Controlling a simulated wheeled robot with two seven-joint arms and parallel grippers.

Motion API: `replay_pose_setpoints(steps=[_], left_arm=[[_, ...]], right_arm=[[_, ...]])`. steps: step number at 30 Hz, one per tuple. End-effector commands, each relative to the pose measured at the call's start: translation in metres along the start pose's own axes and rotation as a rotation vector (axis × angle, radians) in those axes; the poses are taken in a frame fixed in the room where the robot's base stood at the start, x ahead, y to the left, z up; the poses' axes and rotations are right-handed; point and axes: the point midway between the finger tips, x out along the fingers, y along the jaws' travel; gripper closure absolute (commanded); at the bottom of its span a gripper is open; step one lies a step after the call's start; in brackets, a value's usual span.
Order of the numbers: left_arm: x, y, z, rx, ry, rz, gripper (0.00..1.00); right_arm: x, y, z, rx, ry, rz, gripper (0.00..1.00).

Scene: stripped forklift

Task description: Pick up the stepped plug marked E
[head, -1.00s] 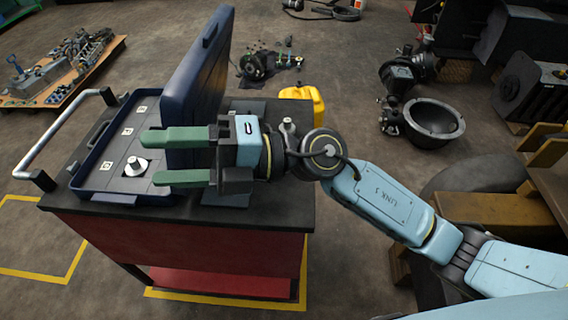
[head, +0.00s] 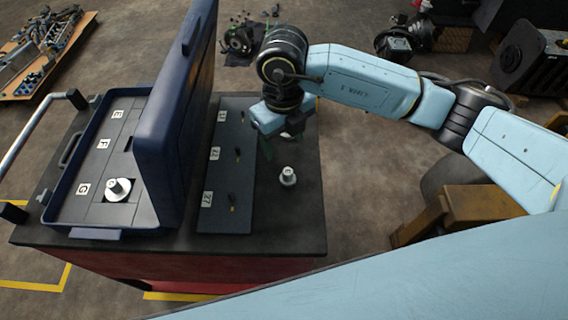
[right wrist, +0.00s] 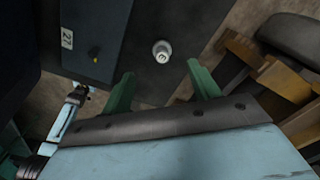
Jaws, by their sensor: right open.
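A pale stepped plug (head: 288,177) stands upright on the dark cart top, right of the dark labelled panel. It also shows in the right wrist view (right wrist: 162,51), but the mark on its top is too small to read. A second stepped plug (head: 117,188) sits in the blue tray beside label G. The tray spots by labels E and F hold no plug. My right gripper (head: 280,146) points down above the cart, just behind the first plug. In the wrist view its green fingers (right wrist: 161,77) are apart, with the plug beyond their tips, untouched. My left gripper is out of view.
The case's raised blue lid (head: 178,105) stands between the tray (head: 68,190) and the labelled panel (head: 226,195), which carries several small parts. The cart top (head: 300,225) is clear around the first plug. A brown wooden frame (head: 455,210) stands to the right.

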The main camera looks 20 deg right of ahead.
Motion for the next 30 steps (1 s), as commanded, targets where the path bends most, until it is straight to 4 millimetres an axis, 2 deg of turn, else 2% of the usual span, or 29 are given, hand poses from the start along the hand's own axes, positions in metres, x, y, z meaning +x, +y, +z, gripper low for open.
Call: replay_pose_setpoints(steps=[1,3,6,8,11,16,20,24,30], left_arm=[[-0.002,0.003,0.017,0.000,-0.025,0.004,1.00],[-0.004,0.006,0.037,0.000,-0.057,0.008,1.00],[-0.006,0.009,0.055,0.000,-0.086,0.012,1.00],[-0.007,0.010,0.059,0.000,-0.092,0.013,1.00],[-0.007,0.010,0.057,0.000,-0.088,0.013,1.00],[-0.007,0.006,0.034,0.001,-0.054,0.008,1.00],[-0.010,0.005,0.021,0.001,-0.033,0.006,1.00],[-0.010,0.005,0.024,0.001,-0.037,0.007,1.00],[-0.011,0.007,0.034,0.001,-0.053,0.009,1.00]], right_arm=[[0.012,0.000,-0.002,0.000,0.007,0.000,0.39],[0.026,0.000,-0.002,0.001,0.006,0.002,0.39],[0.044,0.000,-0.002,0.000,0.005,0.002,0.39],[0.053,0.000,-0.002,0.000,0.004,0.002,0.39],[0.062,0.000,-0.001,0.000,0.002,0.003,0.39],[0.073,0.000,-0.004,-0.001,0.003,0.004,0.39],[0.093,-0.002,-0.010,0.000,0.005,0.004,0.39],[0.111,-0.003,-0.010,-0.001,0.003,0.003,0.39],[0.117,-0.002,-0.009,-0.002,0.000,0.003,0.39]])
